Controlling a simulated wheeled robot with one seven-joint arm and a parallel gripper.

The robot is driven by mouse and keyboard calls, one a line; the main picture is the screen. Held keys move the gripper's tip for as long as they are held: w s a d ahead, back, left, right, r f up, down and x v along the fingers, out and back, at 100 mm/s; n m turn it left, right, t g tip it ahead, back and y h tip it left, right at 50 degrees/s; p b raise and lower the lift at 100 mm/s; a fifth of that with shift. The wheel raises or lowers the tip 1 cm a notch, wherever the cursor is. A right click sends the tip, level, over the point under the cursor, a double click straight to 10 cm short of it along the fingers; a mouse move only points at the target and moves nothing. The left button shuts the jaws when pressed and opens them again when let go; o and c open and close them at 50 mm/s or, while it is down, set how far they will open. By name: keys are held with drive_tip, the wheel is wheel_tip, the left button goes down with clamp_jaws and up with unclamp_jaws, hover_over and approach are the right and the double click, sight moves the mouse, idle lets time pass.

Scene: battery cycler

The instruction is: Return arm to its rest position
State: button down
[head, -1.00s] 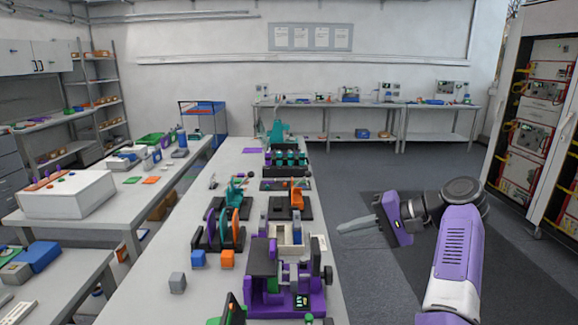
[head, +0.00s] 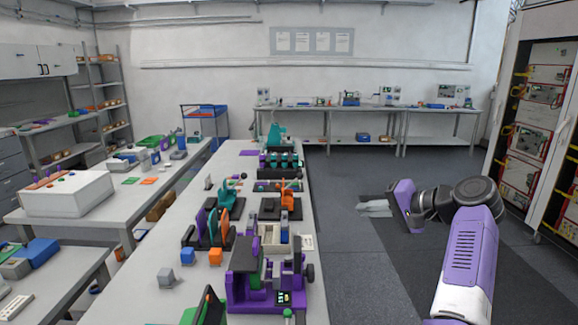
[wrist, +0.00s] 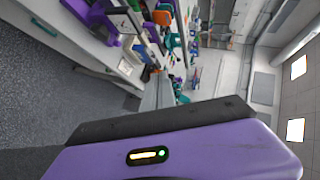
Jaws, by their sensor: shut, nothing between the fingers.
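My gripper (head: 376,206) is at the right in the head view, over the dark floor and clear of the bench. Its grey fingers point left and are together, with nothing between them. My purple and white arm (head: 463,262) is folded at the lower right.
A tall rack (head: 535,120) stands at the right. Open floor (head: 340,260) lies between bench and arm.

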drive_tip(key=d+f+m+t+h, duration=0.1)
drive_tip(key=d+f+t+h, duration=0.1)
drive_tip(key=d+f+h, duration=0.3)
drive_tip(key=d+f+m+t+h, duration=0.1)
drive_tip(key=d+t+h, duration=0.2)
drive_tip(key=d, duration=0.4)
drive_tip(key=s+d+f+n+t+h, duration=0.1)
drive_tip(key=s+d+f+h, duration=0.15)
drive_tip(key=s, duration=0.35)
drive_tip(key=s+d+f+n+t+h, duration=0.1)
drive_tip(key=s+f, duration=0.3)
drive_tip(key=s, duration=0.3)
drive_tip(key=s+a+f+n, duration=0.1)
drive_tip(key=s+a, duration=0.4)
drive_tip(key=s, duration=1.1)
drive_tip(key=s+a+f+n+g+y, duration=0.1)
drive_tip(key=s+a, duration=0.4)
drive_tip(key=s, duration=1.1)
drive_tip(key=s+a+f+n+y, duration=0.1)
drive_tip(key=s+a+f+n, duration=0.2)
drive_tip(key=s, duration=1.3)
drive_tip(key=shift+a+f+n+g, duration=0.25)
drive_tip(key=shift+a+n, duration=0.35)
drive_tip(key=shift+a, duration=0.3)
drive_tip(key=shift+s+y, duration=0.1)
drive_tip(key=shift+y, duration=0.15)
